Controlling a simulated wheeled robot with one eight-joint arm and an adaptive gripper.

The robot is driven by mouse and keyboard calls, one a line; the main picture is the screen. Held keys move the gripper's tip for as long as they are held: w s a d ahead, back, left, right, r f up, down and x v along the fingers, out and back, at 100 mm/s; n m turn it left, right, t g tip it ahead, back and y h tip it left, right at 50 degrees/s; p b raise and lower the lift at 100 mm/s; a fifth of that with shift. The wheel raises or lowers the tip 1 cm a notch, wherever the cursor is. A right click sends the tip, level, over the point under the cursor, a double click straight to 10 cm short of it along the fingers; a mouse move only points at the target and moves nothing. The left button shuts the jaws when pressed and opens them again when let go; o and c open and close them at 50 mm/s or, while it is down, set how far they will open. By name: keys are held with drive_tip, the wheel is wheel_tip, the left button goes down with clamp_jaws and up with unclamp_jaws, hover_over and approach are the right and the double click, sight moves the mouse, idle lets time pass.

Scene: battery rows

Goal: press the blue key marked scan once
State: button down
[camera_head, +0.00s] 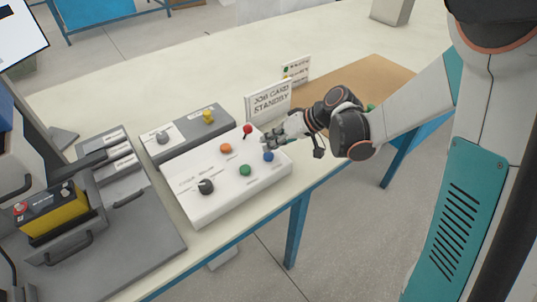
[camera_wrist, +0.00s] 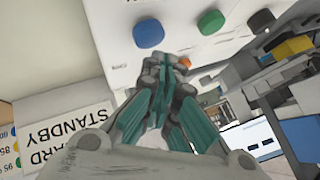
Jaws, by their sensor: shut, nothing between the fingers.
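The blue key (camera_head: 268,157) sits on the right part of a white sloped control panel (camera_head: 200,210). In the wrist view the blue key (camera_wrist: 148,33) shows at the top, just beyond my fingertips and apart from them in the picture. Its label is too small to read. My gripper (camera_head: 268,142) is shut and empty, over the panel's far right edge, close to the blue key. It also shows in the middle of the wrist view (camera_wrist: 168,65). I cannot tell its height above the key.
A "JOB CARD STANDBY" sign (camera_head: 269,101) stands behind. A yellow battery (camera_head: 52,220) is at the left.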

sight(270, 153)
drive_tip(key=shift+f, duration=0.2)
drive_tip(key=shift+f+b, duration=0.25)
drive_tip(key=shift+b, duration=0.15)
drive_tip(key=shift+f+b, duration=0.4)
drive_tip(key=shift+f, duration=0.1)
idle(0.5)
idle(0.3)
drive_tip(key=shift+r+p, duration=0.65)
drive_tip(key=shift+r, duration=0.35)
drive_tip(key=shift+r+p, duration=1.75)
drive_tip(key=shift+r, duration=0.7)
